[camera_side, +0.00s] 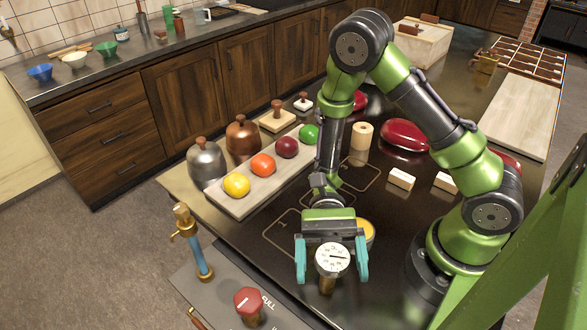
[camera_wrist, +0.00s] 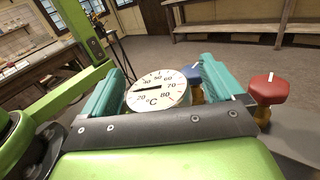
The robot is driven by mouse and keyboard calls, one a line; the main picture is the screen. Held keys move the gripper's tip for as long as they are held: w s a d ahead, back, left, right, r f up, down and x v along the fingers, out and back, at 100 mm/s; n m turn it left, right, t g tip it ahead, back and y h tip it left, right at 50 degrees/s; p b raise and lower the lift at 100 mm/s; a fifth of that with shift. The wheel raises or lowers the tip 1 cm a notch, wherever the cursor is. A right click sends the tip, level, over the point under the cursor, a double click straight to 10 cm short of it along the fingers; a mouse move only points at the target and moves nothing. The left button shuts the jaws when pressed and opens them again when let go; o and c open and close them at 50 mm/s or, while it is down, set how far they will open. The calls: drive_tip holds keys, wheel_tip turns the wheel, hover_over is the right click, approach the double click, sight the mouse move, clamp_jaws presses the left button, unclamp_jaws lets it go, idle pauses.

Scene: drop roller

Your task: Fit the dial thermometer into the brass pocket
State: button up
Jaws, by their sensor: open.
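The dial thermometer (camera_side: 332,257) has a round white face marked in °C, and its face also shows large in the wrist view (camera_wrist: 158,92). In the side view a brass stem or fitting (camera_side: 327,286) shows just below the dial. I cannot tell whether this is the thermometer's stem or the brass pocket, nor whether the two are joined. My gripper (camera_side: 332,276) is open, with one teal finger on each side of the dial. In the side view there are gaps between the dial and both fingers. The fingers also flank it in the wrist view (camera_wrist: 160,84).
A red knob (camera_side: 249,301) marked FULL stands on the grey panel (camera_side: 222,293). A blue tube with brass fittings (camera_side: 193,242) stands left of it. A board (camera_side: 220,203) with several coloured fruit-like pieces lies behind. A yellow round thing (camera_side: 369,233) is partly hidden behind my gripper.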

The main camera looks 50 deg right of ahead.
drive_tip(key=v, duration=1.6)
drive_tip(key=shift+d, duration=0.25)
drive_tip(key=shift+w, duration=0.1)
